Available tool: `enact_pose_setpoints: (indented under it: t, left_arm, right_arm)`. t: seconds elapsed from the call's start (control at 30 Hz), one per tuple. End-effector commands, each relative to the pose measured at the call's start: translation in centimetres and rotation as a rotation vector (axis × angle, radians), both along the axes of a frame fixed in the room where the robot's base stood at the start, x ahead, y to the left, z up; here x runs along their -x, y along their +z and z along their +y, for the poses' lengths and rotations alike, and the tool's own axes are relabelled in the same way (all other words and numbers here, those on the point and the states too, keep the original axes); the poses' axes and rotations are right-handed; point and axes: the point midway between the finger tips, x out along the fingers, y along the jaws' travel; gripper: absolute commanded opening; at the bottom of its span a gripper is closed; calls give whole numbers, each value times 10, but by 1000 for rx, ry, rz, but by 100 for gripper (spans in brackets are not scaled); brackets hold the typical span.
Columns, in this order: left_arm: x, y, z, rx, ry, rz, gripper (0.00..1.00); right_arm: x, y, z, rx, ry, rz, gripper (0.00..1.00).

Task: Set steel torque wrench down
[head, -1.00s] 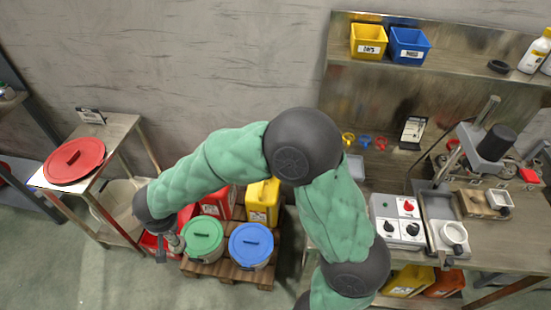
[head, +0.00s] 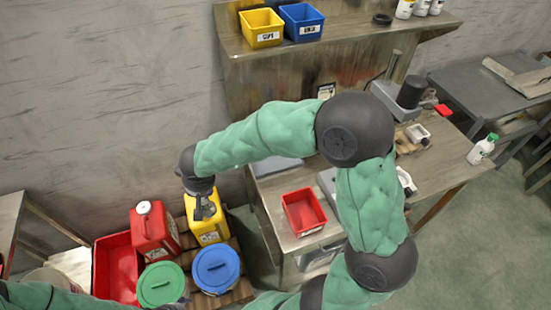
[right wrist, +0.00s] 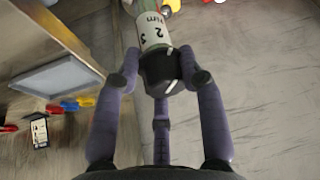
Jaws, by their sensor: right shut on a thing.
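My right gripper (head: 204,207) points down just in front of the yellow jerrycan (head: 208,222) in the head view. In the right wrist view its fingers (right wrist: 163,75) are shut on a labelled cylinder (right wrist: 153,32) with a black end, a white printed band and a greenish part beyond. I cannot tell from its shape whether this is the steel torque wrench. I see no other wrench. My left arm shows only as a green strip at the bottom left of the head view. Its gripper cannot be made out.
A red can (head: 153,236), a green-lidded drum (head: 161,286), a blue-lidded drum (head: 215,268) and a red bin (head: 117,262) crowd the floor pallet. The workbench (head: 272,190) carries a red tray (head: 304,212). Yellow and blue bins (head: 302,22) stand on its upper shelf.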

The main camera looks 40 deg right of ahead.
Motion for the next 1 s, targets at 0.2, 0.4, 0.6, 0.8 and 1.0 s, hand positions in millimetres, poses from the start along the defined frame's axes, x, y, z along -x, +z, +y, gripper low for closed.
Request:
enact_pose_setpoints:
  t: [0.2, 0.4, 0.6, 0.8, 1.0]
  left_arm:
    - [0, 9, 0, 0, 0, 1, 71]
    - [0, 17, 0, 0, 0, 1, 71]
    - [0, 23, 0, 0, 0, 0, 71]
    - [0, 29, 0, 0, 0, 0, 71]
    - [0, 36, 0, 0, 0, 0, 71]
  right_arm:
    - [3, 12, -69, -3, -10, -6, 0]
    - [16, 23, -132, -6, -1, -8, 0]
    - [31, 35, -184, -7, 15, -11, 0]
    - [51, 48, -231, -8, 33, -13, 0]
    - [75, 67, -280, -9, 51, -15, 0]
